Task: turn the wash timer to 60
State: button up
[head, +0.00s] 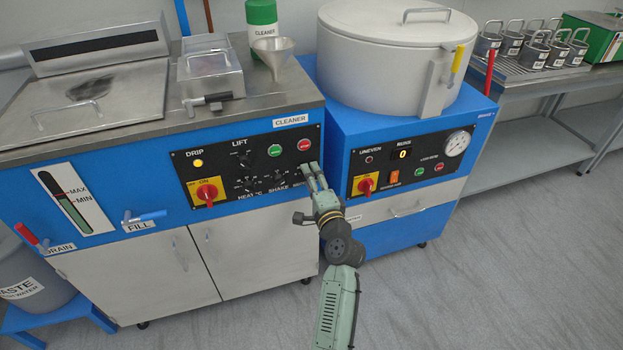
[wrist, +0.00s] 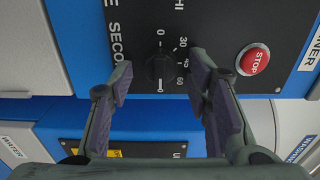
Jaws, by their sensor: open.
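The timer knob (wrist: 158,68) is a small dark dial on the black panel in the wrist view. Numbers 0, 30 and 60 show around it, with part of the word SECONDS beside it. A pale mark shows below the knob; I cannot tell for sure which number it is set to. My gripper (wrist: 161,73) is open, with one finger on each side of the knob and visible gaps between. In the head view my gripper (head: 309,171) is at the right end of the cleaner's control panel (head: 222,160) and hides the knob.
A red STOP button (wrist: 253,60) sits close to the right finger. A blue machine with a round drum (head: 375,60) stands right of my arm.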

grip_shut()
dwell(0.5)
jog(key=shift+b, duration=0.3)
jog(key=shift+n+b, duration=3.8)
jog(key=shift+n, duration=0.5)
jog(key=shift+r, duration=0.1)
